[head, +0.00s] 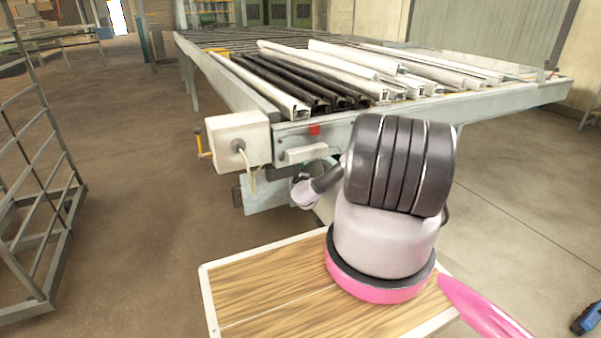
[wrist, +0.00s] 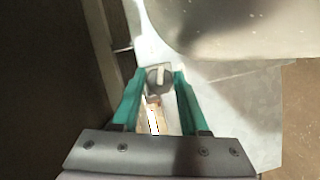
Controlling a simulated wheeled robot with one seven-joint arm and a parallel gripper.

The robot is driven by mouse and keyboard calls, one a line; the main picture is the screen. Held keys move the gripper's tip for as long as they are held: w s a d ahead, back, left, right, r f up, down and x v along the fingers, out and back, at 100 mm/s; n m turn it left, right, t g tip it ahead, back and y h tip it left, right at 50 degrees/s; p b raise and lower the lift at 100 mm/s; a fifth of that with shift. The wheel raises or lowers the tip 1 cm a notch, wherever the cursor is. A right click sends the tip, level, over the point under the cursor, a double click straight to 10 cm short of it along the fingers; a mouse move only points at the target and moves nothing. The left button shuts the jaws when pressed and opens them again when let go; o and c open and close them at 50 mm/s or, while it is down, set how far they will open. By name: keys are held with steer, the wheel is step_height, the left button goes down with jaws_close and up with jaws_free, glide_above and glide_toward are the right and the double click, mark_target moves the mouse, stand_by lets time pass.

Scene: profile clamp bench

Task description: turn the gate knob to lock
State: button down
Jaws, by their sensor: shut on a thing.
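The gate knob (wrist: 160,74) is a small grey round piece with a pale bar, seen at the middle of the wrist view. The bar stands nearly upright in that picture, leaning slightly. My gripper (wrist: 158,82) has its two green fingers on either side of the knob and is shut on it. In the head view my arm reaches to the near end of the bench (head: 350,132). My fingers and the knob cannot be made out there.
White profiles (head: 350,57) and black profiles (head: 290,80) lie on the bench. A pale box (head: 232,143) with a cable and a yellow-handled part is on its near corner. A red tab (head: 314,130) sits on the end face. A wire rack (head: 40,190) stands left; floor between is clear.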

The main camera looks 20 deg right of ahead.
steer(key=shift+d+m+g+y, duration=0.1)
steer(key=shift+m+g+y, duration=0.25)
steer(key=shift+m+y, duration=1)
steer(key=shift+a+m+g+y, duration=0.1)
steer(key=shift+m+g+y, duration=0.4)
steer(key=shift+m, duration=1.55)
steer(key=shift+d+m+g+y, duration=0.1)
steer(key=shift+m+g+y, duration=0.15)
steer(key=shift+m+y, duration=1.15)
steer(key=shift+m+h, duration=0.25)
steer(key=shift+m, duration=0.25)
steer(key=shift+c, duration=2.2)
jaws_free()
steer(key=v, duration=1)
steer(key=shift+s, duration=0.4)
